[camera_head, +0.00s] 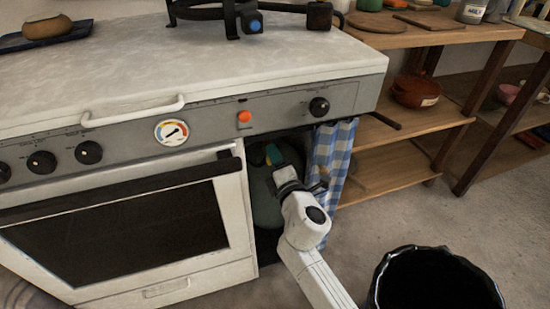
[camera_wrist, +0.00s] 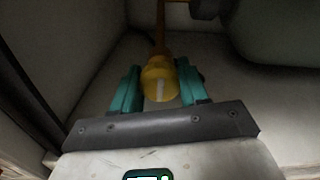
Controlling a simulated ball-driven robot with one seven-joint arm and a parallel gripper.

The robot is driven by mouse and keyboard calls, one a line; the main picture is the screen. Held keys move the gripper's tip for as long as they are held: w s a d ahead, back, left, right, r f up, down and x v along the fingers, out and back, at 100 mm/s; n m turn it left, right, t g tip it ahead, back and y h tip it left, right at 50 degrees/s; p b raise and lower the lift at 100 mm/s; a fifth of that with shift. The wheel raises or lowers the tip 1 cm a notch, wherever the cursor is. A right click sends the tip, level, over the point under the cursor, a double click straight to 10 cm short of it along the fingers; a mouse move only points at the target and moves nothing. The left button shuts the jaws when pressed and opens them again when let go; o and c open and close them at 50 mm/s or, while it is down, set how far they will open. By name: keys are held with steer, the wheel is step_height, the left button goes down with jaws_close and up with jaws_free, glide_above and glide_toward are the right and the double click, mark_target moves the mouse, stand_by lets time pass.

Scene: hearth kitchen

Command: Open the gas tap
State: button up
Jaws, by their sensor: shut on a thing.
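The gas tap is a yellow knob (camera_wrist: 160,78) with a pale mark running up and down in the wrist view. An orange-brown pipe (camera_wrist: 160,38) leads away behind it. My gripper (camera_wrist: 159,86) has one teal finger on each side of the knob and is shut on it. In the head view my gripper (camera_head: 274,157) reaches into the open bay right of the oven, above a dark green gas bottle (camera_head: 264,200). The tap is hard to make out there, mostly hidden by my gripper and wrist.
A blue checked curtain (camera_head: 333,155) hangs close to the right of my wrist. The stove's control panel (camera_head: 210,122) overhangs the bay. A black bin (camera_head: 435,285) stands on the floor at right. Wooden shelves (camera_head: 410,130) stand beyond the curtain.

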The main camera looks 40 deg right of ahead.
steer(key=shift+s+d+f+n, duration=0.1)
steer(key=shift+d+n, duration=0.1)
steer(key=shift+n, duration=0.1)
stand_by(0.4)
steer(key=o, duration=0.9)
steer(key=shift+c, duration=0.2)
steer(key=shift+o, duration=1)
steer(key=shift+a, duration=0.1)
steer(key=v, duration=1)
steer(key=shift+s+b, duration=0.35)
steer(key=shift+a, duration=0.1)
